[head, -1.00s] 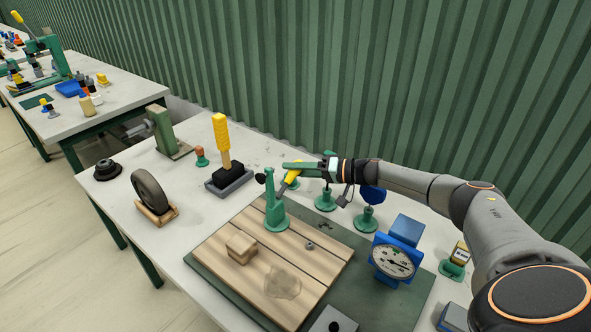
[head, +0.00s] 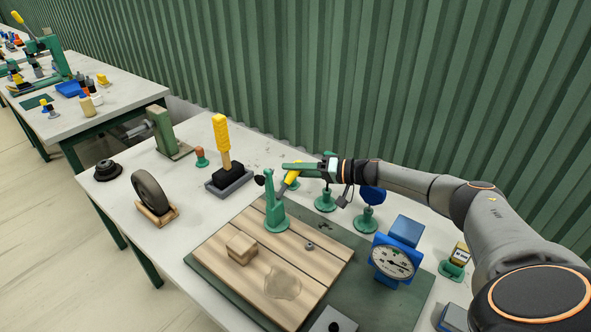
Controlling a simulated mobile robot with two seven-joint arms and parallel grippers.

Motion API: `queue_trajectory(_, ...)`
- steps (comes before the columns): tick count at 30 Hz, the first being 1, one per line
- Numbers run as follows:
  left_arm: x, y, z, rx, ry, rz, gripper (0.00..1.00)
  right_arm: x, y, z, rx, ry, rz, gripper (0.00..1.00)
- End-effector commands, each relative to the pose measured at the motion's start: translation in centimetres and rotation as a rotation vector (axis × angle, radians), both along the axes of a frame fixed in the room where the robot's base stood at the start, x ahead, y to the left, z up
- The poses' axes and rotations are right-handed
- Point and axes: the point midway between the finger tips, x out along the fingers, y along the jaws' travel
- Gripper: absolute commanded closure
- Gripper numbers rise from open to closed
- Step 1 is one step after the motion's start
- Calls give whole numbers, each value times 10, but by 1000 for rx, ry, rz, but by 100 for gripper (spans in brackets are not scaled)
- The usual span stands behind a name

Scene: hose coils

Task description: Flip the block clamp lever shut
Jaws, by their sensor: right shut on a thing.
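The block clamp (head: 275,214) is a green upright toggle clamp at the back of a slatted wooden board. Its lever (head: 291,179) has a yellow grip and slants up to the right from the clamp body. A small black tip sticks out at the clamp's upper left. A wooden block (head: 241,248) lies on the board in front of the clamp, apart from that tip. My right gripper (head: 289,172) comes in from the right and is shut on the lever's yellow grip; its fingers hide part of it. My left gripper is not in view.
A blue dial gauge (head: 394,260) stands right of the wooden board (head: 215,253). Green-based stands (head: 365,219) are below my right forearm. A yellow-handled tool (head: 222,140) stands in a dark holder behind left. A wheel (head: 148,190) on a wooden cradle sits left.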

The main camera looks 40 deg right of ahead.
Motion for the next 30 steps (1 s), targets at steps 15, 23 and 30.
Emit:
queue_trajectory(15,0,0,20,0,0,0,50,-6,18,23,-311,-91,3,100)
queue_trajectory(23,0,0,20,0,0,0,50,-9,30,32,-470,-138,2,100)
queue_trajectory(30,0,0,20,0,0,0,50,-10,36,36,-556,-163,2,100)
